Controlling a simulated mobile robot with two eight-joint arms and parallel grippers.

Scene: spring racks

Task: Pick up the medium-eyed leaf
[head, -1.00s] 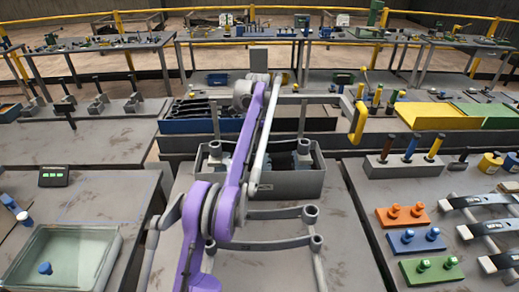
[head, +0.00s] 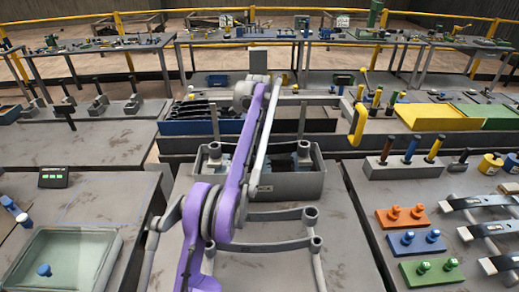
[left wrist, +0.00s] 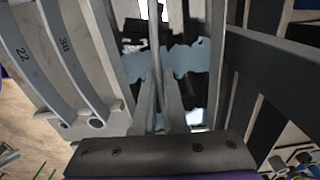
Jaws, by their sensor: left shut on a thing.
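My left arm, purple and grey, reaches forward over the middle bench in the head view, and its gripper cannot be made out there. In the left wrist view my left gripper (left wrist: 160,95) is shut on a thin grey strip (left wrist: 154,38), seen nearly edge-on between the fingers. The strip looks like a leaf, but its eyes are not clear, so I cannot tell its size. Two curved grey bars marked 22 (left wrist: 24,52) and 30 (left wrist: 68,48) lie to the left of the fingers. My right gripper is not in view.
A grey bin (head: 290,186) stands on the middle bench, with eyed bars (head: 262,215) in front. A blue tray of dark strips (head: 190,126) is behind left. Orange (head: 400,222), blue (head: 417,246) and green (head: 432,277) pin blocks and a pale glass tray (head: 100,262) stand at the sides.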

